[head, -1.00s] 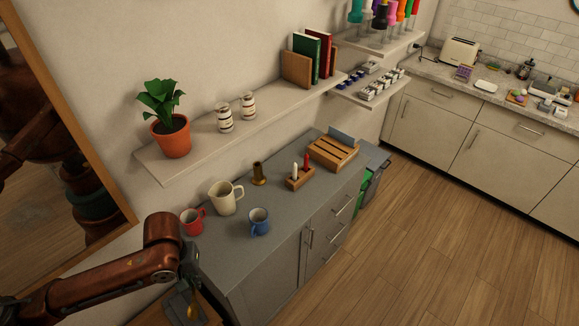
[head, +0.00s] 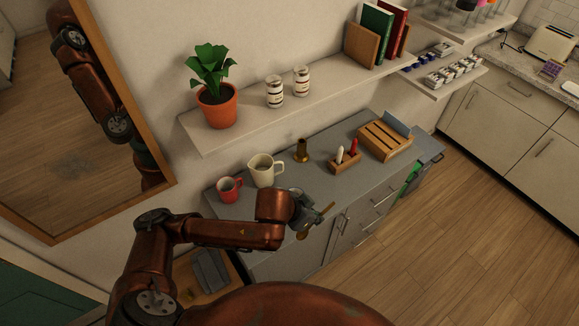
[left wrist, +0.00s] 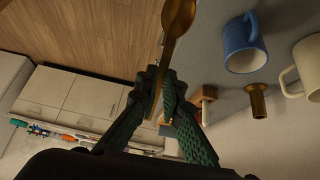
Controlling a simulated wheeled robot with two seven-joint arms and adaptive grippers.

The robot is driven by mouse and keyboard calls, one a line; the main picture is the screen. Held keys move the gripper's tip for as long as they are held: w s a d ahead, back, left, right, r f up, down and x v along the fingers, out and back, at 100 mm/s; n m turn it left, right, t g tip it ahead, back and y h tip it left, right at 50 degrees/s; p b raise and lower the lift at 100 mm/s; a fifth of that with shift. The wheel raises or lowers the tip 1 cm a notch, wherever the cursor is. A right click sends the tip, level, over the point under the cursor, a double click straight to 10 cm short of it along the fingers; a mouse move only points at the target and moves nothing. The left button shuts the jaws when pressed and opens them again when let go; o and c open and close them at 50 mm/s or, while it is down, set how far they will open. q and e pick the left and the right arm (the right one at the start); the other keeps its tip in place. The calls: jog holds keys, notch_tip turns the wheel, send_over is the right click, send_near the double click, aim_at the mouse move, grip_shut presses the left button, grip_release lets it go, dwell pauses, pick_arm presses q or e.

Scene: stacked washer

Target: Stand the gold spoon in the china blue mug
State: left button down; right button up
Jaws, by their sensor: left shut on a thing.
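My left gripper (head: 310,217) is shut on the gold spoon (head: 318,221) and holds it above the front part of the grey counter. In the left wrist view the spoon (left wrist: 177,22) shows its bowl away from the fingers, with the handle between the fingertips (left wrist: 160,84). The china blue mug (left wrist: 242,44) shows in the left wrist view to the right of the spoon, apart from it. In the head view the blue mug is hidden behind my left arm and gripper. My right gripper does not show.
On the counter (head: 330,197) stand a red mug (head: 229,190), a cream pitcher (head: 264,169), a brass holder (head: 301,151), a wooden block with white and red items (head: 344,162) and a slatted wooden rack (head: 385,141). A wall shelf (head: 330,92) hangs above.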

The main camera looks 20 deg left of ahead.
pick_arm(q)
jog(key=w+a+r+m+t+h+p, duration=0.1)
jog(key=w+a+r+m+t+h, duration=0.15)
jog(key=w+r+h, duration=0.35)
jog(key=w+a+n+t+p, duration=0.1)
jog(key=w+a+n+t, duration=0.25)
jog(key=a+t, duration=0.4)
notch_tip(320, 180, down, 12)
jog(key=w+a+m+g+b, duration=0.1)
jog(key=b, duration=1)
jog(key=shift+a+h, duration=0.35)
jog(key=shift+h, duration=0.05)
jog(key=c, duration=2)
grip_release()
jog(key=shift+f, duration=0.1)
